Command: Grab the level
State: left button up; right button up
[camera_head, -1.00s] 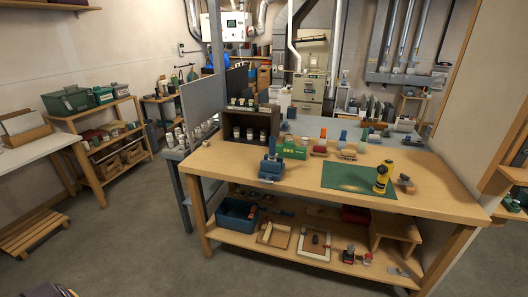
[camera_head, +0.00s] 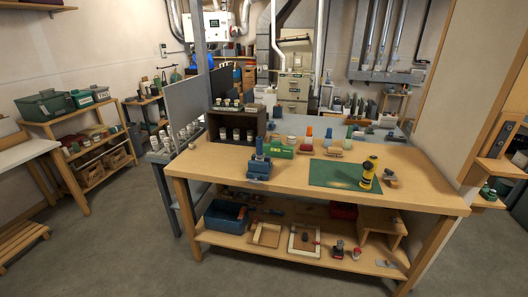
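I cannot pick out the level with certainty. A wooden workbench (camera_head: 228,174) stands in front of me. A yellow and black tool (camera_head: 367,174) stands upright on the green mat (camera_head: 330,177) on the bench top; it is too small to identify. A blue tool (camera_head: 259,168) stands near the bench's front edge, with a green box (camera_head: 284,151) behind it. Neither of my grippers shows in this view.
The bench's lower shelf (camera_head: 215,237) holds a blue bin (camera_head: 225,216), wooden trays and a small wooden step (camera_head: 381,218). A dark cubby with jars (camera_head: 262,117) stands at the bench's back left. A shelf unit (camera_head: 44,130) is at the left. The floor in front is clear.

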aim_at(275, 150)
jog(key=i+j+z, duration=0.15)
jog(key=i+j, duration=0.2)
jog(key=i+j+z, duration=0.2)
jog(key=i+j, duration=0.25)
jog(key=i+j+z, duration=0.15)
jog(key=i+j, duration=0.2)
jog(key=i+j+z, duration=0.2)
jog(key=j, duration=0.4)
jog(key=i, duration=0.1)
